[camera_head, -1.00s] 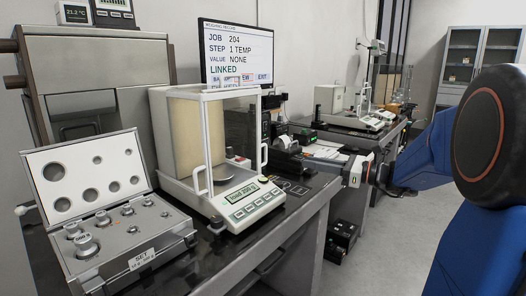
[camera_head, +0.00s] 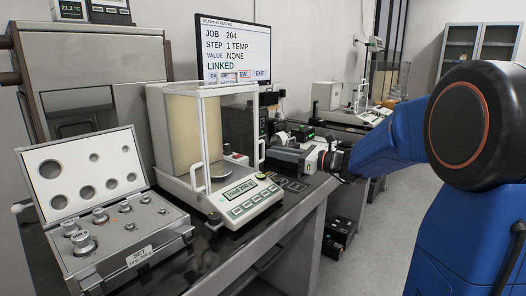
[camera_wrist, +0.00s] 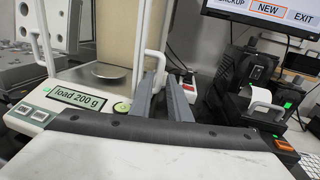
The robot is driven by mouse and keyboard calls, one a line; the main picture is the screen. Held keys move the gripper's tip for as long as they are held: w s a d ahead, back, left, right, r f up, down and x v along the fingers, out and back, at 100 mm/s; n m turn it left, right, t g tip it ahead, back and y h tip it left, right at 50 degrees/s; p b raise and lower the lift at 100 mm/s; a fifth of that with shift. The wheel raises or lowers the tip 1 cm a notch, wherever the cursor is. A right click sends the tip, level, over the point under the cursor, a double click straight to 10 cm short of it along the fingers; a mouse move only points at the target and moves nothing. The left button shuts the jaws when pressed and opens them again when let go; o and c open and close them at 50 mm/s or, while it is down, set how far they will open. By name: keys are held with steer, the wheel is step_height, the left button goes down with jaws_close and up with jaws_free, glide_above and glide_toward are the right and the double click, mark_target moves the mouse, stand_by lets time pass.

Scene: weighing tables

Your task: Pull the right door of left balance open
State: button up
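The left balance (camera_head: 255,203) is a white weighing balance with a clear draft shield and a display reading "load 200 g". It also shows in the wrist view (camera_wrist: 35,115). Its right door's white handle (camera_head: 261,152) stands at the shield's right side, and the door looks closed. In the wrist view the handle (camera_wrist: 149,53) appears just ahead of the fingertips, roughly in line with the gap. My gripper (camera_wrist: 163,80) is open, its two grey fingers apart with nothing clearly held. I cannot tell whether the handle is between them. The round pan (camera_wrist: 105,71) looks empty.
An open case of weights (camera_head: 125,240) lies left of the balance. A monitor (camera_head: 234,50) stands behind. A small black printer (camera_wrist: 258,100) with paper is to the right in the wrist view. Another balance (camera_head: 350,116) stands on the farther table.

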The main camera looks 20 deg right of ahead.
mark_target(263, 156)
steer(key=shift+x, duration=2.7)
jaws_close()
